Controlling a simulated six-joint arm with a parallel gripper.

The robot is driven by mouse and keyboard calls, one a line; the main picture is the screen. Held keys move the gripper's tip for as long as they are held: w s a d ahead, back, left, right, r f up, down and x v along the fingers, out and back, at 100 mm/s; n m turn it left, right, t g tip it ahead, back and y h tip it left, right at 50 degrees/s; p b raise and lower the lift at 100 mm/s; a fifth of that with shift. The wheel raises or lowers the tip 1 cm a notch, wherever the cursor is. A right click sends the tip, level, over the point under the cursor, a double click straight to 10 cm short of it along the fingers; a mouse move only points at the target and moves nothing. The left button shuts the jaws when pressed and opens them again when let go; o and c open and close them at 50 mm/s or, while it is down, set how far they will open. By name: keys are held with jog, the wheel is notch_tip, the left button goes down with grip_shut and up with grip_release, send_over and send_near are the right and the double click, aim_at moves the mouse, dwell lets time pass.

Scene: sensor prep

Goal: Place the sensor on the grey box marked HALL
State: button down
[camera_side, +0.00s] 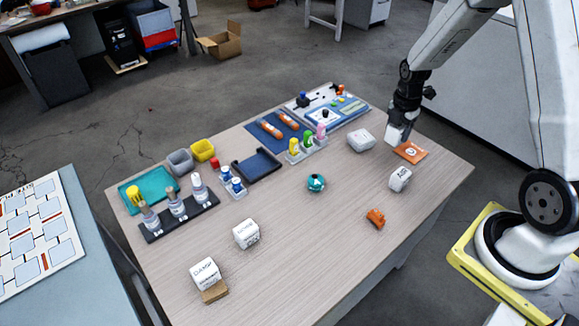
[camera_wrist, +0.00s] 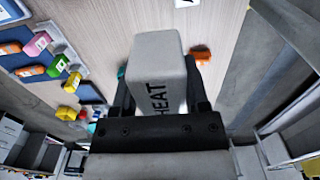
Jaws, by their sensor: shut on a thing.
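My gripper (camera_side: 397,138) is shut on a pale grey box marked HEAT (camera_wrist: 158,62), held between its two fingers at the far right of the table. The fingers also show in the wrist view (camera_wrist: 160,95). Other pale boxes stand on the table: one (camera_side: 361,140) left of my gripper, one (camera_side: 400,179) below it, one (camera_side: 246,233) towards the front left. Their markings are too small to read surely, so I cannot tell which is marked HALL. A box whose label looks like DAMP (camera_side: 205,271) sits on a brown block at the front left. I cannot single out the sensor.
An orange card (camera_side: 411,152) lies just below my gripper. A teal round part (camera_side: 316,183) and an orange part (camera_side: 376,218) lie mid-table. Coloured bottles (camera_side: 307,143), a dark tray (camera_side: 257,166) and a bottle rack (camera_side: 180,217) line the back left. The front middle is clear.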

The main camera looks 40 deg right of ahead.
jog(key=shift+d, duration=0.15)
jog(key=w+d+f, duration=0.3)
jog(key=w+f, duration=0.1)
jog(key=w, duration=0.4)
send_over(364, 144)
jog(key=shift+s+a+f, duration=0.1)
jog(key=shift+f, duration=1.25)
jog(key=shift+s+a+f, duration=0.1)
jog(key=shift+f, duration=1.2)
jog(key=shift+d, duration=0.1)
jog(key=shift+w+f, duration=0.2)
jog(key=shift+f, duration=0.1)
jog(key=shift+d+f, duration=0.1)
jog(key=shift+f, duration=1.4)
jog(key=shift+f, duration=0.15)
